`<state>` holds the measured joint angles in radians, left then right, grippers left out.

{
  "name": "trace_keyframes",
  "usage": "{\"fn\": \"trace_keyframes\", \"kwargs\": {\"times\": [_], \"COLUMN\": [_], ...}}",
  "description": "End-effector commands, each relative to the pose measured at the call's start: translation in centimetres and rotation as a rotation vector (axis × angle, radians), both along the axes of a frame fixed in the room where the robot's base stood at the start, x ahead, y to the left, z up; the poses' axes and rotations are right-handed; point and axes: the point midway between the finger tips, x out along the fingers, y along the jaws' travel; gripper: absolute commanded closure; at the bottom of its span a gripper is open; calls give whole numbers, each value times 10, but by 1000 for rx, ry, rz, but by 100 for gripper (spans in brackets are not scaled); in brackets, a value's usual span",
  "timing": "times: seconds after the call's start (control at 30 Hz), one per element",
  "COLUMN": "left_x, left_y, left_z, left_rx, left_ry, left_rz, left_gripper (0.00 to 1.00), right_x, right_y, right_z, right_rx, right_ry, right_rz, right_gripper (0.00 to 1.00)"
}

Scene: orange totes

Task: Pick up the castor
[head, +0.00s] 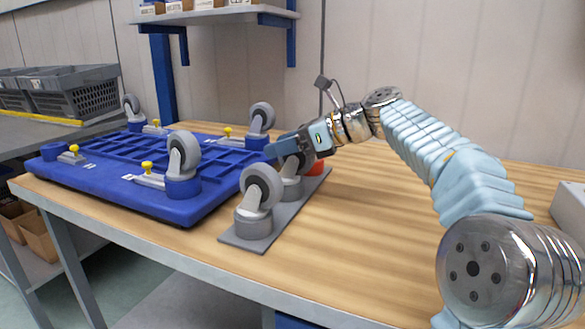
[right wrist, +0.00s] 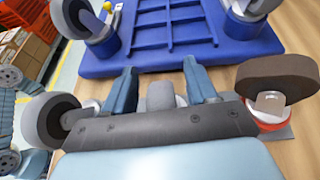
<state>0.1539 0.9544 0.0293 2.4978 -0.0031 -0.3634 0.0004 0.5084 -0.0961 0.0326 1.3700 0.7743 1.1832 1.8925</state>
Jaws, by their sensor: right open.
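Three castors stand on a grey plate (head: 236,240) on the wooden table. The front castor (head: 260,188) has a grey wheel, and it shows at the left in the right wrist view (right wrist: 48,122). The middle grey castor (head: 291,186) is partly hidden behind my gripper. The far castor has an orange-red part (head: 316,168) and shows a brown wheel in the right wrist view (right wrist: 278,80). My right gripper (head: 272,152) is open at the middle castor, whose grey part (right wrist: 162,96) shows between the fingers (right wrist: 160,72). Contact cannot be told. My left gripper is out of view.
A blue dolly (head: 205,207) lies left of the plate, with upright castors (head: 183,158) and yellow-knobbed fittings on it. Grey crates (head: 78,98) stand on a side table at far left. A shelf (head: 215,14) hangs behind. The table's right side is mostly clear.

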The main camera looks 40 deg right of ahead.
Motion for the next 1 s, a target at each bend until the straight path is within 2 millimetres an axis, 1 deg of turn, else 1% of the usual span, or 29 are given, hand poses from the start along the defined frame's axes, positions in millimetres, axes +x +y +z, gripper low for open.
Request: {"fn": "trace_keyframes", "kwargs": {"times": [0.07,0.43,0.77,0.87,0.97,1.0], "left_x": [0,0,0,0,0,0], "left_y": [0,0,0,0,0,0], "left_z": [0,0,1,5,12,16], "left_rx": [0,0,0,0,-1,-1], "left_ry": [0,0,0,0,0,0], "left_rz": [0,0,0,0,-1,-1], "left_gripper": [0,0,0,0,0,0], "right_x": [0,0,-1,0,-1,0], "right_y": [0,0,0,0,0,0], "right_z": [0,0,3,12,30,40], "right_rx": [0,-1,-1,-3,-4,-2], "right_ry": [0,0,-3,-5,-6,-7], "right_rz": [0,0,0,1,3,1], "right_gripper": [43,100,100,100,100,100]}}
